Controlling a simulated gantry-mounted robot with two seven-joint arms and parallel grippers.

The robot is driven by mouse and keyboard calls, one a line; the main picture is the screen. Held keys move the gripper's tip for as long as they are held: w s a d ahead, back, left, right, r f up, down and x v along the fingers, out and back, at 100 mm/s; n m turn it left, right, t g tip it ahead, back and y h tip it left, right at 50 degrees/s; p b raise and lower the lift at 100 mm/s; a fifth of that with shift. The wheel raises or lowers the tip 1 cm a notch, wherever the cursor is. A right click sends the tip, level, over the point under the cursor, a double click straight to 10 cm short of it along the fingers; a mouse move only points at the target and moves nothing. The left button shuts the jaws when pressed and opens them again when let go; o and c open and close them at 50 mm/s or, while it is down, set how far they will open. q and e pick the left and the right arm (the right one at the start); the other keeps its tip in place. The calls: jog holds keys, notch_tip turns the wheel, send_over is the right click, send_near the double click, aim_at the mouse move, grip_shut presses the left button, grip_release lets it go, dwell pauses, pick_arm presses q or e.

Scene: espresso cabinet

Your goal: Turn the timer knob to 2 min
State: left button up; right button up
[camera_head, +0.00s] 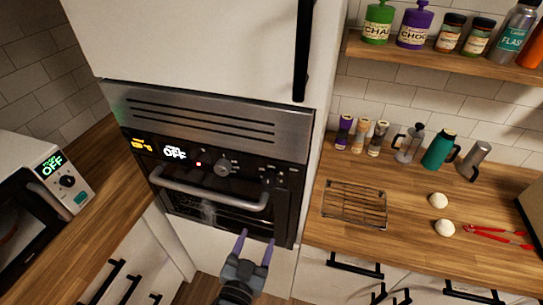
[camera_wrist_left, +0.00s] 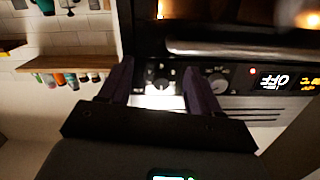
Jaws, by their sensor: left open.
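I cannot read which knob is the timer. My left gripper (camera_head: 257,237) is open and empty, low in front of the oven, its fingers pointing up toward the panel. In the left wrist view, which is upside down, a knob (camera_wrist_left: 160,84) shows between the open fingers, apart from them. My right gripper is out of view.
The oven handle (camera_head: 210,196) juts out below the panel. A microwave (camera_head: 45,190) with its own OFF display and knob stands at the left. On the right counter are a wire rack (camera_head: 355,204), two white balls, red tongs (camera_head: 498,232) and bottles.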

pick_arm(q)
jog(key=p, duration=0.3)
send_near(268, 184)
jog(key=s+f, duration=0.2)
jog(key=w+r, duration=0.1)
jog(key=shift+t+h, duration=0.3)
jog(key=shift+t, duration=0.1)
jog(key=x, duration=0.3)
jog(key=p+x, duration=0.1)
jog(key=x, duration=0.6)
jog(key=shift+w+a, duration=0.2)
jog(key=shift+w, duration=0.05)
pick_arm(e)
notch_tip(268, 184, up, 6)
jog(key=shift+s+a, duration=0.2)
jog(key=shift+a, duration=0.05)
pick_arm(q)
jog(key=c, duration=1)
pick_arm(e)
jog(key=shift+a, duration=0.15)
pick_arm(q)
jog(key=shift+m, duration=0.3)
jog(key=shift+c, duration=0.2)
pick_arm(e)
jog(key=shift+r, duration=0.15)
